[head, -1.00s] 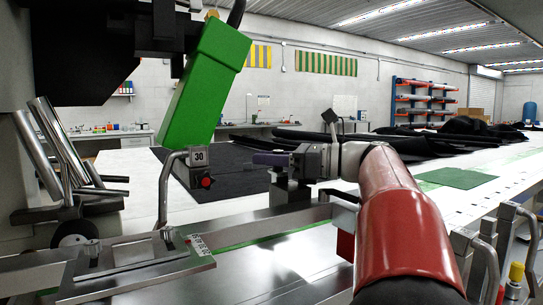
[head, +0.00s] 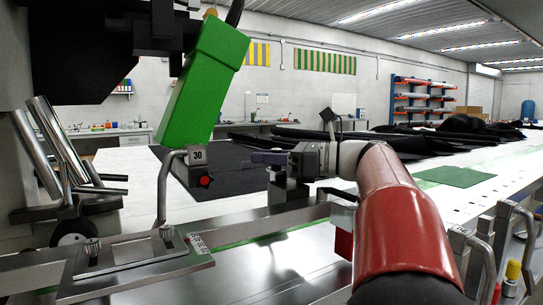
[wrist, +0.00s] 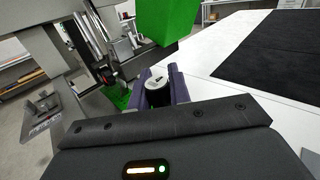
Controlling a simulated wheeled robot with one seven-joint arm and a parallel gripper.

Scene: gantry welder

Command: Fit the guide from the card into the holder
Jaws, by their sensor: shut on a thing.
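My gripper (head: 255,157) is seen side-on at mid-picture in the head view, with purple fingers pointing left. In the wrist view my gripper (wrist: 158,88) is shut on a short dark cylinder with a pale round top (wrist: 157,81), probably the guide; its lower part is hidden. In the head view a bent metal arm with a "30" tag (head: 197,156) and a red knob, possibly the holder, is left of my fingertips, with a gap between. A flat metal plate with printed marks and two small knobs (head: 135,264) lies at the lower left. I cannot make out a card.
A green block-shaped housing (head: 203,83) hangs above and left of my gripper. Angled metal cylinders (head: 45,145) stand at the far left. A long white table with a dark mat (head: 222,181) lies behind; a metal rail (head: 250,224) runs below my gripper.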

